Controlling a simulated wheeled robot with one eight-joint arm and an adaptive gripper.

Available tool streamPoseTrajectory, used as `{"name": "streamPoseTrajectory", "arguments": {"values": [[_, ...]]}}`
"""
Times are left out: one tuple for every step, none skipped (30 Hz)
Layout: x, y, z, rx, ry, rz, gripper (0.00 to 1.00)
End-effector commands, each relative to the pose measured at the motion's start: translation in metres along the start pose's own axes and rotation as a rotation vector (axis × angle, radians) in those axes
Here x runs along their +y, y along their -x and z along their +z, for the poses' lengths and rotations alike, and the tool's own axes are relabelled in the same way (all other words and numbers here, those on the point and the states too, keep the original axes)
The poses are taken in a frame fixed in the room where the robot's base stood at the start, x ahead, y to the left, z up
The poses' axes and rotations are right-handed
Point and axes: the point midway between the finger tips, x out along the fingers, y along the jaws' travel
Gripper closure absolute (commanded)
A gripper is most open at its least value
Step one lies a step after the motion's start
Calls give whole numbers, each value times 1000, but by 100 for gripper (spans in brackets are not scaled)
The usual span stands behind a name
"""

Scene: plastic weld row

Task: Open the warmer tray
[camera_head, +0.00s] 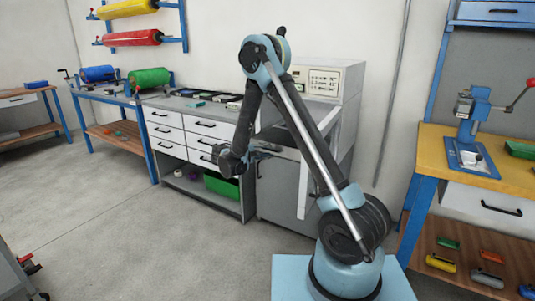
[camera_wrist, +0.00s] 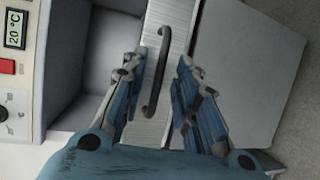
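The warmer (camera_head: 325,80) is a white box with a control panel on the counter at the middle back. In the wrist view, its panel (camera_wrist: 20,65) shows a display of 20 °C, a red switch and a black knob. The tray's ribbed metal front (camera_wrist: 178,22) carries a black bar handle (camera_wrist: 157,75). My gripper (camera_wrist: 159,64) is open, with one blue finger on each side of the handle. The handle lies between the fingers, nearer the left one; I cannot tell whether it touches. My gripper also shows in the head view (camera_head: 268,150); my arm hides most of the tray there.
A grey cabinet door (camera_wrist: 240,70) is right below the tray front. White drawers (camera_head: 205,128) stand left of the warmer. A yellow-topped bench (camera_head: 430,150) with a press is at the right.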

Motion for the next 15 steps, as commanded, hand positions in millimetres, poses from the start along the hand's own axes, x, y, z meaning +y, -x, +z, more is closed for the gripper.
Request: {"name": "streamPoseTrajectory", "arguments": {"values": [[0, 7, -1, 3, 1, 0, 72], [0, 12, -1, 3, 1, 0, 72], [0, 18, -1, 3, 1, 0, 72], [0, 24, -1, 3, 1, 0, 72], [0, 29, -1, 4, 1, 0, 72], [0, 38, -1, 4, 2, 0, 72], [0, 44, -1, 4, 1, 0, 72], [0, 50, -2, 5, 1, 0, 72], [-1, 58, -1, 4, 1, 0, 72], [-1, 63, -2, 4, 1, 0, 72], [-1, 68, -2, 5, 1, 0, 72], [-1, 76, -2, 5, 1, 0, 72], [-1, 80, -2, 4, 1, 0, 72], [-1, 85, -2, 4, 1, 0, 72], [-1, 91, -2, 4, 1, 0, 72]]}}
